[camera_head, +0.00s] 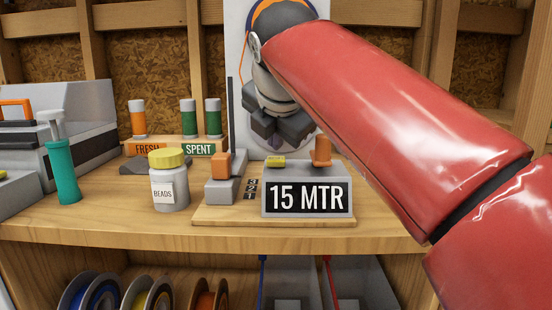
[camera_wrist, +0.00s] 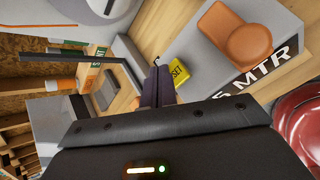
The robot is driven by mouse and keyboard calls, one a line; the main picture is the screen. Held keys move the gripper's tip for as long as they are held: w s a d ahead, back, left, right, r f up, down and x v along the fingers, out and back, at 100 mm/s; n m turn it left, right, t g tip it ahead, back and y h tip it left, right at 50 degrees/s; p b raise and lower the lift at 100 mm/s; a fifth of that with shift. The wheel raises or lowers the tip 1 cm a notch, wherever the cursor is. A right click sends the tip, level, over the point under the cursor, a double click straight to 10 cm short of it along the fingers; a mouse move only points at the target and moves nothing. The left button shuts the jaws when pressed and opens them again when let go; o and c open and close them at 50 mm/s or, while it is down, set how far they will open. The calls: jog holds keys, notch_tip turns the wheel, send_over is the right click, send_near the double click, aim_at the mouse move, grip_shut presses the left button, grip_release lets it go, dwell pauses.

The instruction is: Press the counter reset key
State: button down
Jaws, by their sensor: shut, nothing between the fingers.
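The counter is a grey box (camera_head: 340,174) with a black "15 MTR" label on its front, standing on a wooden board. The reset key is a small yellow key (camera_head: 275,161) on its top left; in the wrist view the yellow key (camera_wrist: 182,71) shows part of its lettering, "SET". An orange knob (camera_head: 322,152) stands to its right and shows large in the wrist view (camera_wrist: 236,36). My gripper (camera_head: 274,140) is above and behind the key. In the wrist view its shut, empty fingers (camera_wrist: 160,70) appear just left of the key, partly overlapping it. Contact cannot be told.
Left of the counter are a grey block with an orange part (camera_head: 222,178), a bead jar (camera_head: 169,182) and a teal-handled tool (camera_head: 62,165). A rack (camera_head: 165,147) labelled FRESH and SPENT holds cylinders behind. A thin dark upright (camera_head: 231,120) stands near my gripper. Spools hang below.

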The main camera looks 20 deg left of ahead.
aim_at(276, 161)
jog(key=shift+f, duration=0.4)
jog(key=shift+f+b, duration=0.4)
jog(key=shift+f, duration=0.05)
dwell(0.6)
jog(key=shift+r, duration=0.15)
jog(key=shift+r+p, duration=0.75)
jog(key=shift+p, duration=0.3)
notch_tip(276, 161, up, 5)
jog(key=p, duration=0.5)
dwell(0.4)
